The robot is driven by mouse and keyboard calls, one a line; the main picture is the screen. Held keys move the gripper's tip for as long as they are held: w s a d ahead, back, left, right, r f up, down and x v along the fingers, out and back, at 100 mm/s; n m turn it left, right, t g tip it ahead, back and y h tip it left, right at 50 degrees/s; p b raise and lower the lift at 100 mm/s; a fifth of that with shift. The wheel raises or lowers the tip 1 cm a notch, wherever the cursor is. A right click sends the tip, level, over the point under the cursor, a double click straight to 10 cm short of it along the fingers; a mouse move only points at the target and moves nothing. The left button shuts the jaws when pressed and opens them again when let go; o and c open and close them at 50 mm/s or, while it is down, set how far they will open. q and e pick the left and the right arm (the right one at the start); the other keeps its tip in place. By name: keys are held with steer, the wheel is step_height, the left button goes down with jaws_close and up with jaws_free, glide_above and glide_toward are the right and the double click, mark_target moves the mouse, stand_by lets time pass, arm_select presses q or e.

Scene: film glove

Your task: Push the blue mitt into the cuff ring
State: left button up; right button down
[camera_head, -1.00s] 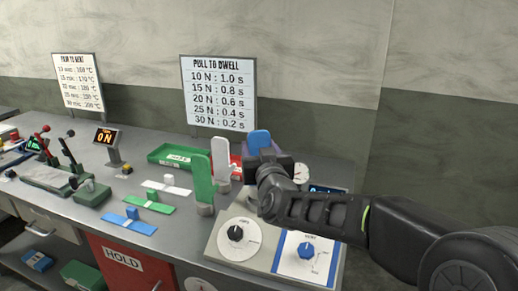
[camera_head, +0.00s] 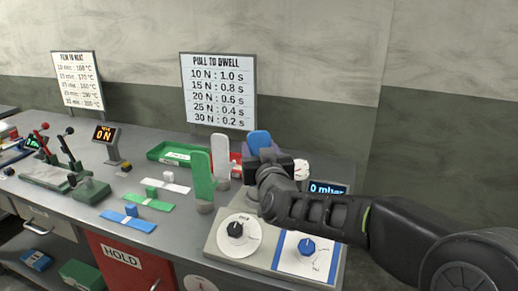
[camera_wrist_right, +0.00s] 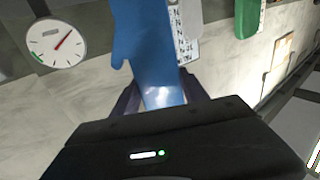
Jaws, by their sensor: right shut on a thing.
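The blue mitt (camera_head: 258,141) stands upright at the back of the bench's right part, behind my right gripper (camera_head: 262,154). My right gripper is shut on the mitt's lower end, which shows between its two fingers in the right wrist view (camera_wrist_right: 148,45). The gripper and arm hide the mitt's base in the head view. I cannot make out the cuff ring in either view. My left gripper is not in view.
A green mitt (camera_head: 203,180) and a white mitt (camera_head: 221,158) stand left of the gripper. A grey console with a black dial (camera_head: 235,230) and a blue dial (camera_head: 306,246) lies in front. A round gauge (camera_wrist_right: 57,42) and display (camera_head: 328,188) are close by.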

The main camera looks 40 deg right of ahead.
steer(key=shift+f+b, duration=0.7)
steer(key=shift+f, duration=0.1)
steer(key=c, duration=0.5)
jaws_free()
steer(key=shift+s, duration=0.1)
steer(key=v, duration=0.7)
steer(key=shift+s+a+b, duration=0.2)
steer(key=shift+s+b, duration=0.05)
steer(key=shift+b, duration=0.1)
